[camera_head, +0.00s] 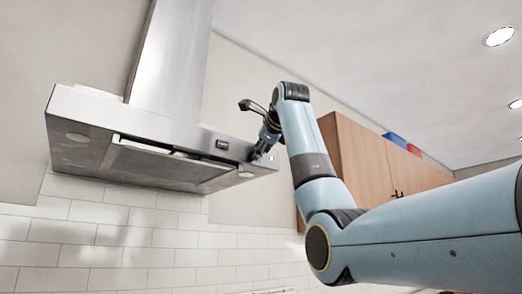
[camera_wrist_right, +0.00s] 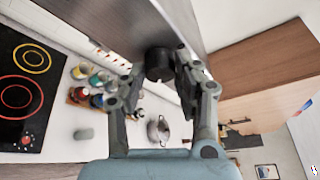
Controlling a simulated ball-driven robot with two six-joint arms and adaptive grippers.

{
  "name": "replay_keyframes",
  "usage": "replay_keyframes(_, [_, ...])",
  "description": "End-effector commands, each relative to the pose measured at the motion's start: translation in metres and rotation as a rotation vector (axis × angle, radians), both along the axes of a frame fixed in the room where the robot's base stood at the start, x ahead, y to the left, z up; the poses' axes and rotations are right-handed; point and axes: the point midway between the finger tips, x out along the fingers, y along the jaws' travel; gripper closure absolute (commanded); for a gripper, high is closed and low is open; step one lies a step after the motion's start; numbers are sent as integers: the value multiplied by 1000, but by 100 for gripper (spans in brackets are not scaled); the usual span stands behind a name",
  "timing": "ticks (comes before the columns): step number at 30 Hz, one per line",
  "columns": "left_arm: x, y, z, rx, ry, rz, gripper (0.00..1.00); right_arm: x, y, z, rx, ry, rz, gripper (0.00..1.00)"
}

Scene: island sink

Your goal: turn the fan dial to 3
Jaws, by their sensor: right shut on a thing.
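The steel range hood (camera_head: 150,138) hangs on the wall in the head view. The fan dial (camera_wrist_right: 158,63) is a round black knob on the hood's face (camera_wrist_right: 120,25), seen between my fingers in the right wrist view. My right gripper (camera_wrist_right: 160,68) is shut on the dial, with one finger on each side of it. In the head view my right gripper (camera_head: 262,152) is at the right end of the hood's front edge and hides the dial. I cannot read the dial's setting. My left gripper is not in view.
Below are a black cooktop (camera_wrist_right: 28,85), several jars (camera_wrist_right: 95,85) and a metal pot (camera_wrist_right: 158,130) on the white counter (camera_wrist_right: 60,140).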

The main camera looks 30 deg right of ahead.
Motion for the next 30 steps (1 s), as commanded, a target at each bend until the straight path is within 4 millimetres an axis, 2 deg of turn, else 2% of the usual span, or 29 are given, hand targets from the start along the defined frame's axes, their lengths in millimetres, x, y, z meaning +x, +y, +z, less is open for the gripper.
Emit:
replay_keyframes(2, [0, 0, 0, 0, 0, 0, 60, 0, 0, -1, 1, 3, -1, 100])
replay_keyframes(3, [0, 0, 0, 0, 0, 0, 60, 0, 0, -1, 1, 3, -1, 66])
replay_keyframes(8, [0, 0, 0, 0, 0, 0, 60, 0, 0, -1, 0, 2, -1, 46])
replay_keyframes(16, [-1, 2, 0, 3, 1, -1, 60, -1, 0, 0, -1, 1, -1, 46])
replay_keyframes(19, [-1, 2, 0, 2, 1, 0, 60, -8, 2, 2, -2, -1, -1, 46])
replay_keyframes(23, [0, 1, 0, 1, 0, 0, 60, -30, 9, 7, -2, -4, 0, 46])
replay_keyframes(30, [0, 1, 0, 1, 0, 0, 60, -81, 24, 16, -2, -2, 0, 46])
